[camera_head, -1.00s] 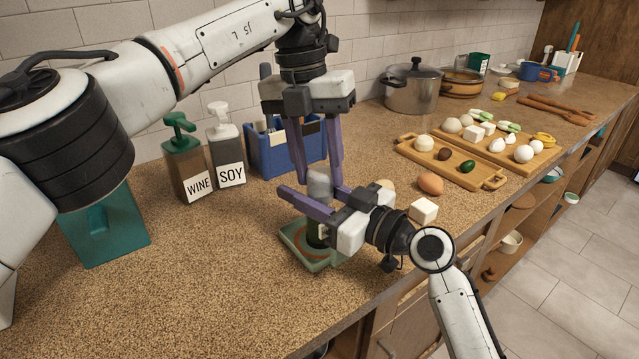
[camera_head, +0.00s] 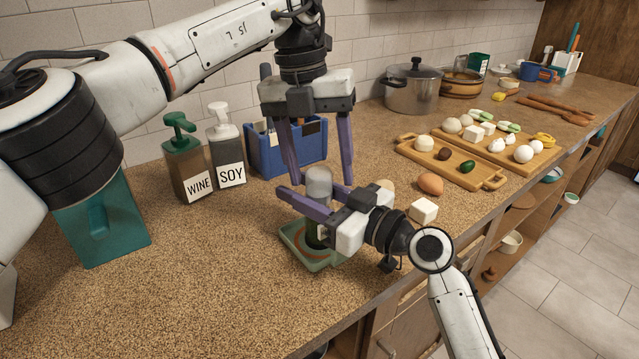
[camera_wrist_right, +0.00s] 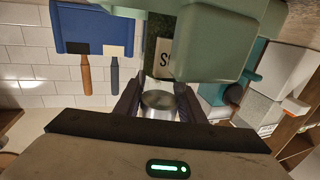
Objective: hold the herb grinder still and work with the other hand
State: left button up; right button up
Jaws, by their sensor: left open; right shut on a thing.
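The herb grinder (camera_head: 319,182) stands upright on a square green tray (camera_head: 300,254) near the counter's front edge. Its rounded grey top shows; much of its dark lower body is behind my right gripper. My right gripper (camera_head: 311,193) is shut on the grinder from the front right. In the right wrist view, the grinder (camera_wrist_right: 159,102) shows as a metallic cylinder between the fingers. My left gripper (camera_head: 321,180) points down from above, open, with a finger on either side of the grinder's top and gaps between.
Wine (camera_head: 187,163) and soy (camera_head: 226,155) bottles and a blue caddy (camera_head: 266,158) stand behind, to the left. An egg (camera_head: 430,184) and a white cube (camera_head: 423,210) lie right of my right gripper. Boards (camera_head: 410,155) of food and a pot (camera_head: 412,90) are farther right. The front-left counter is clear.

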pick_arm(q)
jog(key=n, duration=0.5)
jog(key=shift+t, duration=0.4)
jog(key=n, duration=0.5)
jog(key=shift+a+t, duration=0.1)
jog(key=shift+t, duration=0.3)
jog(key=n+y, duration=0.1)
jog(key=n, duration=0.4)
jog(key=shift+n, duration=0.3)
jog(key=n, duration=0.3)
jog(key=n+y, duration=0.1)
jog(key=n, duration=0.2)
jog(key=shift+t, duration=0.3)
jog(key=shift+c, duration=0.4)
